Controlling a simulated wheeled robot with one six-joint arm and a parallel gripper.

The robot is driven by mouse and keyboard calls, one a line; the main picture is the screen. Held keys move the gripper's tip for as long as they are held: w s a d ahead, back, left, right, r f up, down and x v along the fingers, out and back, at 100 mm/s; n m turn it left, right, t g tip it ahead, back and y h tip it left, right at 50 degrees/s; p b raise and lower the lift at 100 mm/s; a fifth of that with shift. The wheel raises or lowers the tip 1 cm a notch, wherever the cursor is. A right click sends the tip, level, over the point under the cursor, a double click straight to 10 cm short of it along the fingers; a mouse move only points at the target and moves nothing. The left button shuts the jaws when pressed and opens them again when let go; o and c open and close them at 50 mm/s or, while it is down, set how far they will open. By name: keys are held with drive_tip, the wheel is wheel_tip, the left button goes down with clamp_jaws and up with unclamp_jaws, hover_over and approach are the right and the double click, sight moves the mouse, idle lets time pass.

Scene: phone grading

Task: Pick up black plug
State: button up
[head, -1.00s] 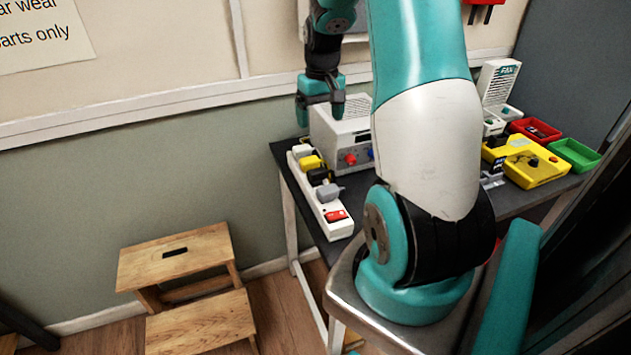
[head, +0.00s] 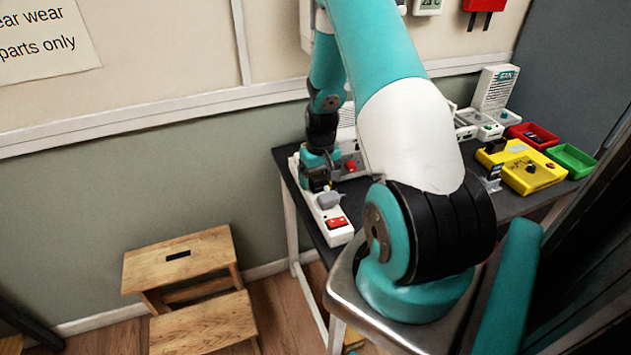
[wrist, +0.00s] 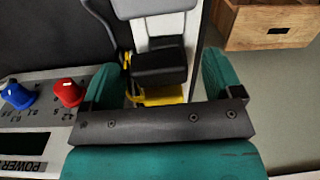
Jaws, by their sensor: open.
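The black plug (wrist: 160,66) shows in the wrist view between the two teal fingers of my gripper (wrist: 163,84). The fingers are apart, with a visible gap on each side of it. A yellow plug (wrist: 162,97) is nearer the gripper's body and a grey plug (wrist: 150,9) is at the top. In the head view my gripper (head: 318,172) is low over the white power strip (head: 340,234) and hides the black plug and the yellow one. The grey plug shows in front of it.
A white device with a red knob (wrist: 67,92) and a blue knob (wrist: 17,95) stands close beside the strip. A yellow box (head: 532,174), a red tray (head: 533,135) and a green tray (head: 572,160) are farther right. A wooden step stool (head: 180,258) stands on the floor.

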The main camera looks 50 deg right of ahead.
drive_tip(key=shift+f, duration=0.5)
drive_tip(key=shift+c, duration=0.2)
drive_tip(key=c, duration=1.2)
drive_tip(key=shift+r, duration=0.15)
wheel_tip(320, 180, up, 19)
drive_tip(key=b, duration=0.1)
drive_tip(key=m+t+h+p, duration=0.1)
drive_tip(key=t+h+p, duration=0.15)
drive_tip(key=p, duration=0.95)
hover_over(319, 179)
wheel_tip(319, 179, down, 8)
drive_tip(key=shift+d+f+b, duration=0.15)
drive_tip(key=shift+f+b, duration=2.95)
drive_tip(key=shift+f, duration=1.2)
